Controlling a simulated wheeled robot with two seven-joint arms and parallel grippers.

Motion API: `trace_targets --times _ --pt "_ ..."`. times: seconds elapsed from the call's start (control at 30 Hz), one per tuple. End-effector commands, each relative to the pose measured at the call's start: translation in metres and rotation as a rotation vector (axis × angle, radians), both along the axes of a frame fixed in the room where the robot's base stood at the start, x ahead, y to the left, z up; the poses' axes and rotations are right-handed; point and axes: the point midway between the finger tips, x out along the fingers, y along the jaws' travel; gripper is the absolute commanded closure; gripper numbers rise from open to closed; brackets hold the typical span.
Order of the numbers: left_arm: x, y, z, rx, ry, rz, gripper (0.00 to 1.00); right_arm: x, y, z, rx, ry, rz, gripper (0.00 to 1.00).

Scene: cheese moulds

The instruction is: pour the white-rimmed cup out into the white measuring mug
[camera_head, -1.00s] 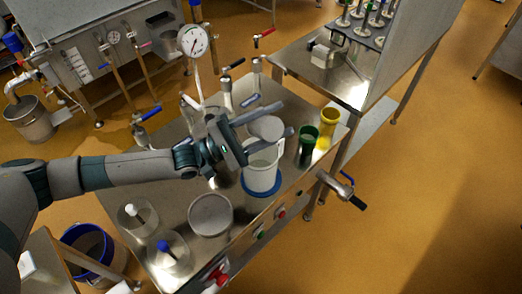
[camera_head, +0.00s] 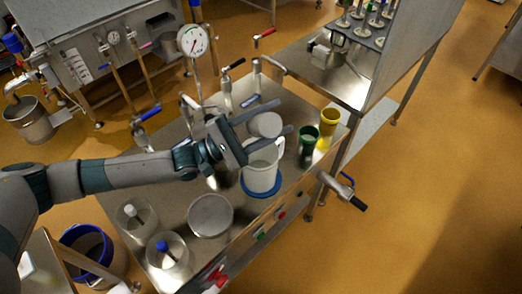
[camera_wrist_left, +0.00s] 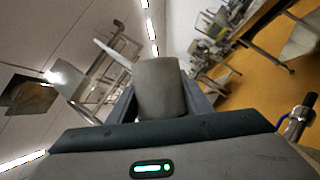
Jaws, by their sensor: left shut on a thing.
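My left gripper (camera_head: 284,115) is shut on a grey cup (camera_head: 265,125), which lies between its two fingers above the table. The cup's side fills the middle of the left wrist view (camera_wrist_left: 160,88); a white rim cannot be made out there. The white measuring mug (camera_head: 262,178) stands upright on a blue round mat (camera_head: 247,191), right below the held cup. The gripper's lower finger passes over the mug's top, and the mug's contents are hidden. No stream shows between cup and mug. My right gripper is not in view.
A green cup (camera_head: 307,147) and a yellow cup (camera_head: 327,128) stand right of the mug. A round grey lidded pot (camera_head: 210,215) and two clear jars (camera_head: 168,258) stand nearer on the steel table (camera_head: 190,188). Taps and a dial gauge (camera_head: 193,40) rise behind.

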Motion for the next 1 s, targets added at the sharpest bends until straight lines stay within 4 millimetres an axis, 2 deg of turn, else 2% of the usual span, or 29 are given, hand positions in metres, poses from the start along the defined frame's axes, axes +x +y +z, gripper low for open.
trace_targets --times 0.63,0.73,0.83,1.0 --pt "0.0 0.0 0.001 0.003 -0.005 0.0 0.8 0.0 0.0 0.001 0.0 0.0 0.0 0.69" --pt "-0.008 -0.005 0.005 0.081 -0.136 -0.001 0.8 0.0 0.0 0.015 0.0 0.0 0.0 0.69" --pt "-0.017 -0.011 -0.004 0.181 -0.305 0.0 0.8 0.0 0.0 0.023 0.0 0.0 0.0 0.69" --pt "-0.019 -0.011 -0.011 0.193 -0.327 0.001 0.8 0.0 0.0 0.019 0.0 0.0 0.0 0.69"
